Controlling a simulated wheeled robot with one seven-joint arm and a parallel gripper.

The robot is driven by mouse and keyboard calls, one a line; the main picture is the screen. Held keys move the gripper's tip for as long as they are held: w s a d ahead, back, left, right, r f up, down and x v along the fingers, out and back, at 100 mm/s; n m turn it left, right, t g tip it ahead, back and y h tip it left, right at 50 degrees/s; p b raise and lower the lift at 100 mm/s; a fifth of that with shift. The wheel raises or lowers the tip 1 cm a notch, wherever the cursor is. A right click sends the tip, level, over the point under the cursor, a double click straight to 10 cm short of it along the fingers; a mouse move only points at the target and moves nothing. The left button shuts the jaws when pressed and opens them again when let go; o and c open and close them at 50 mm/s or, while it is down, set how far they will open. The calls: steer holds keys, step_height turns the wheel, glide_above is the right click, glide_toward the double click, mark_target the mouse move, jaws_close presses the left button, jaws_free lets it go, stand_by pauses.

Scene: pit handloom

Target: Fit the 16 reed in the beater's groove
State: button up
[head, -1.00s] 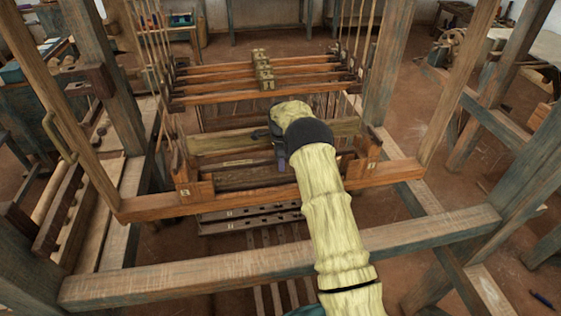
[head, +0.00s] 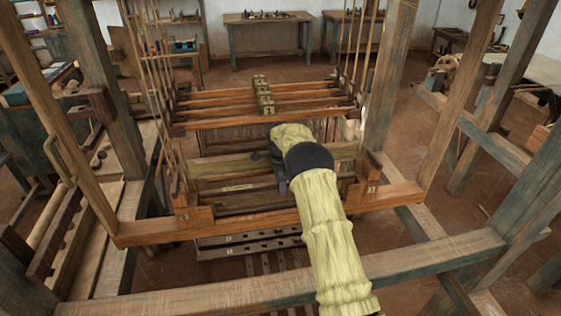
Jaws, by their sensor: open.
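The beater (head: 150,233) is a hanging wooden frame whose reddish lower bar crosses the loom. It has a tagged block at each end, the left block (head: 195,217) and the right block (head: 364,193). A long strip with a pale label (head: 238,188) lies behind the bar, between the blocks. I cannot read the label or tell whether this strip is the 16 reed, nor whether it sits in the groove. My gripper (head: 281,186) is open above the middle of the beater, pointing down. My arm hides the beater's middle right, and I cannot see anything between the jaws.
Heddle shafts (head: 215,121) hang behind the beater. A thick front beam (head: 190,287) crosses the foreground, with posts on both sides. Dark punched strips (head: 225,240) lie below the beater. Tables stand at the back.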

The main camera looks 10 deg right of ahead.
step_height(320, 180, up, 16)
steer(key=b, duration=0.2)
steer(key=shift+c, duration=0.2)
stand_by(1.5)
